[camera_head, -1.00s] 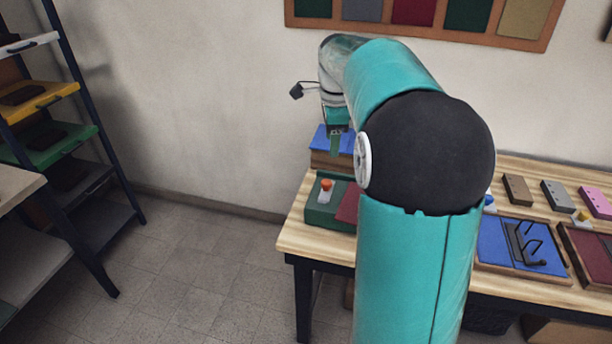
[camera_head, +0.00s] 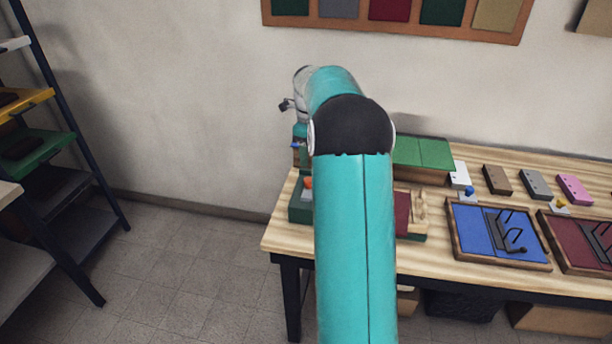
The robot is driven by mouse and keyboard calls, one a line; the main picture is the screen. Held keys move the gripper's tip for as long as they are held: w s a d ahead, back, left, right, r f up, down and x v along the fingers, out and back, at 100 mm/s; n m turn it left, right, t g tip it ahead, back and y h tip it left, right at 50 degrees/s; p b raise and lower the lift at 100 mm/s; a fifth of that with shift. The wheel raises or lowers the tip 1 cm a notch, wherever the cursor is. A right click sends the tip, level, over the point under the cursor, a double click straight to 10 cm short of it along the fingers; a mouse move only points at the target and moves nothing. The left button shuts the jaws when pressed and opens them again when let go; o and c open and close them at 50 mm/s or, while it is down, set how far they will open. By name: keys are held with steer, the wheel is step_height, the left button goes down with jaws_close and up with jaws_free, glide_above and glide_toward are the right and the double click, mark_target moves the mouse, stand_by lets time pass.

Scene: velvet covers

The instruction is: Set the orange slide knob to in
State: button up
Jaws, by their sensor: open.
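The orange slide knob (camera_head: 308,182) is small and stands on a green box (camera_head: 299,207) at the left end of the table. My own arm crosses in front of it and hides the right part of the box. My gripper (camera_head: 300,133) points down behind the knob, toward the wall, over a blue-topped block (camera_head: 297,146). It is open, apart from the knob in the picture. Its fingertips are small and hard to make out. I cannot tell the knob's exact slide position.
Right of my arm are a green-covered block (camera_head: 423,155), a dark red panel (camera_head: 402,213) and a blue tray with black hooks (camera_head: 497,236). Several small blocks line the back. A shelf rack (camera_head: 45,150) stands at left. The floor between is clear.

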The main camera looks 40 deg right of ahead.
mark_target(308, 179)
step_height(308, 179, down, 9)
steer(key=shift+f, duration=0.1)
stand_by(0.3)
jaws_close()
